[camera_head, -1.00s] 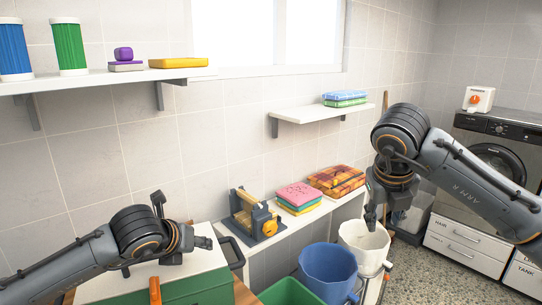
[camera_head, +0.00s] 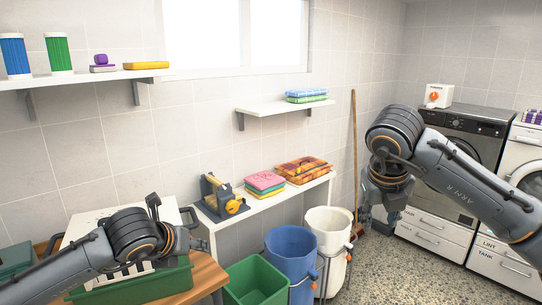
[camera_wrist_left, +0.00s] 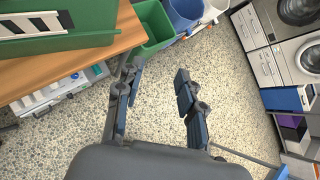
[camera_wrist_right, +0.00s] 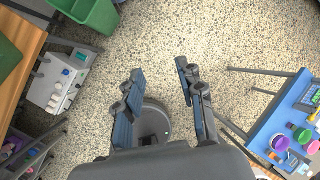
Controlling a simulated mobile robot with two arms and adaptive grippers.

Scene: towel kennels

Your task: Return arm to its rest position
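My right gripper (camera_head: 378,207) hangs pointing down at the right of the head view, in front of the washing machines. In the right wrist view its two fingers (camera_wrist_right: 160,100) are spread apart with only speckled floor and a round dark part between them. My left gripper (camera_head: 190,243) reaches over the wooden table at the lower left of the head view. In the left wrist view its fingers (camera_wrist_left: 158,100) are spread apart over bare floor, with nothing between them. Both are empty.
Green, blue (camera_head: 291,258) and white (camera_head: 328,232) bins stand below the wall shelf with folded towels (camera_head: 265,182). A wooden table (camera_head: 206,274) with a green box is beside my left arm. A blue-topped table (camera_wrist_right: 290,125) with cups stands right in the right wrist view. Open floor lies between.

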